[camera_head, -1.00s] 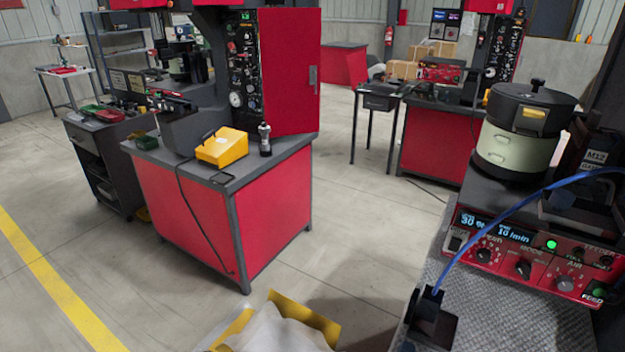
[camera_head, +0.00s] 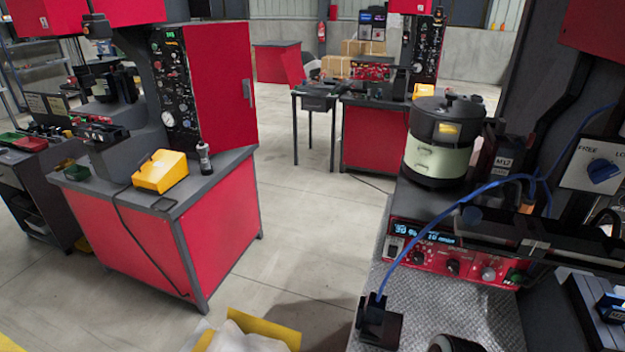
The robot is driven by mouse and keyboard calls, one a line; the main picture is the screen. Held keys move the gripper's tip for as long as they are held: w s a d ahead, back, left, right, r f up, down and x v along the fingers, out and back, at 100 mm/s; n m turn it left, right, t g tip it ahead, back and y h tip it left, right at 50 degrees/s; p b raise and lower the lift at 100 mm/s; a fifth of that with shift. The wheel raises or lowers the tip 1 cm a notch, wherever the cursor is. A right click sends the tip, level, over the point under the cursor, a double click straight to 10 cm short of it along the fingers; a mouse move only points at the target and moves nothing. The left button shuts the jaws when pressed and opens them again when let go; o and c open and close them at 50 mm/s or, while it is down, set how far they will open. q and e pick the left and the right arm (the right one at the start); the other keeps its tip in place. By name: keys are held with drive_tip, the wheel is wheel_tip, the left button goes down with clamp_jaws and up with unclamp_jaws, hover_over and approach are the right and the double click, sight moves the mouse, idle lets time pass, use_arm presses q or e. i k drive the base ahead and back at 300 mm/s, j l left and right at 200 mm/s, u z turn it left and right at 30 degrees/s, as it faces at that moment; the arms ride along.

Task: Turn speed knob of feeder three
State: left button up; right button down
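A bowl feeder (camera_head: 438,155) with a pale green band and black lid stands at the right on a bench. Below it is a red control panel (camera_head: 432,256) with blue-lit displays reading about 30 % and 10 per minute. A dark knob (camera_head: 417,258) sits at the panel's left, under the 30 % display. A middle knob (camera_head: 452,266) and a lighter right knob (camera_head: 488,273) follow. The knob labels and any feeder number are too small to read. Black bars partly cover the panel's right end. I see neither gripper clearly.
A blue hose (camera_head: 440,216) crosses before the panel to a black block (camera_head: 378,322) on the checkered plate. A blue selector (camera_head: 603,171) marked FREE is at the right. A red bench (camera_head: 180,225) with a yellow box (camera_head: 160,171) stands left.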

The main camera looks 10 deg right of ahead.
sight(418, 257)
drive_tip(key=z, duration=1.25)
